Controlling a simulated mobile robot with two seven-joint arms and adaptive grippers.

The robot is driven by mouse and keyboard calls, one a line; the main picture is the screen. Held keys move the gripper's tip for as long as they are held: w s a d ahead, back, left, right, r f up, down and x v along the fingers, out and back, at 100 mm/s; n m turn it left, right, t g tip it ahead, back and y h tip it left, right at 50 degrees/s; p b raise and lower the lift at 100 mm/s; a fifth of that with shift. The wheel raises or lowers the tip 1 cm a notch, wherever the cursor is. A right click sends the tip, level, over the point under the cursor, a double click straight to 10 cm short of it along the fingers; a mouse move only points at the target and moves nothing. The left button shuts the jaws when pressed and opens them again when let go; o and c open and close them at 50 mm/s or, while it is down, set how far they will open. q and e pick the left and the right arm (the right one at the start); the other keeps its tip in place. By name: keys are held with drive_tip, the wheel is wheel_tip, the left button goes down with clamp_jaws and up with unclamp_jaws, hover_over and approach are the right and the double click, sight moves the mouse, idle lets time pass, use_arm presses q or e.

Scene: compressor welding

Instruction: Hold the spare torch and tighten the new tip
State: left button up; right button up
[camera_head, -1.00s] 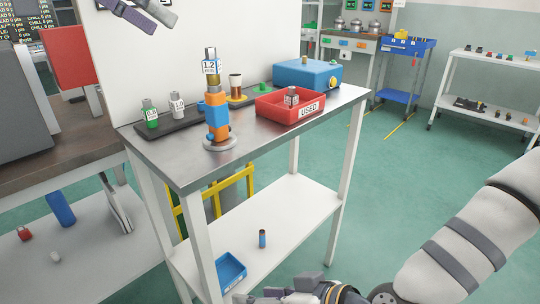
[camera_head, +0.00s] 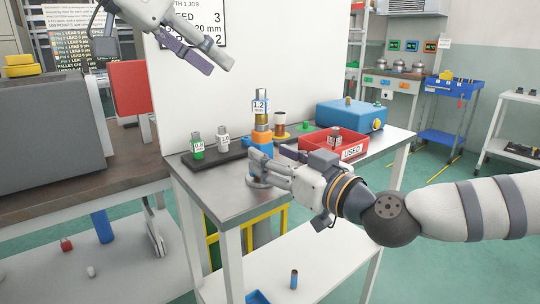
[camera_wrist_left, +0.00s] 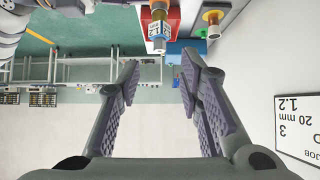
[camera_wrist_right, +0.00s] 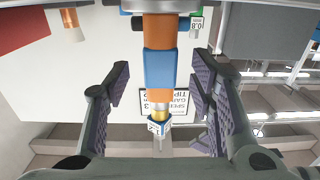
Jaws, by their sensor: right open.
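The spare torch (camera_head: 257,138) stands upright in a round stand (camera_head: 258,183) on the table, with an orange and blue body. The new tip (camera_head: 260,96), with a 1.2 label, sits upright on its brass top end. My right gripper (camera_head: 268,158) is open at the torch body and hides part of it. In the right wrist view the torch (camera_wrist_right: 160,65) lies between the spread fingers, apart from both pads. My left gripper (camera_head: 220,67) is open and empty, above and left of the tip. The tip also shows beyond its fingers in the left wrist view (camera_wrist_left: 159,29).
A dark tray (camera_head: 215,157) with 0.8 and 1.0 tip holders stands left of the torch. A red USED bin (camera_head: 318,144) and a blue box (camera_head: 345,114) are on the right. A white board (camera_head: 290,60) rises behind the table.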

drive_tip(key=shift+x, duration=1.3)
drive_tip(key=shift+c, duration=0.6)
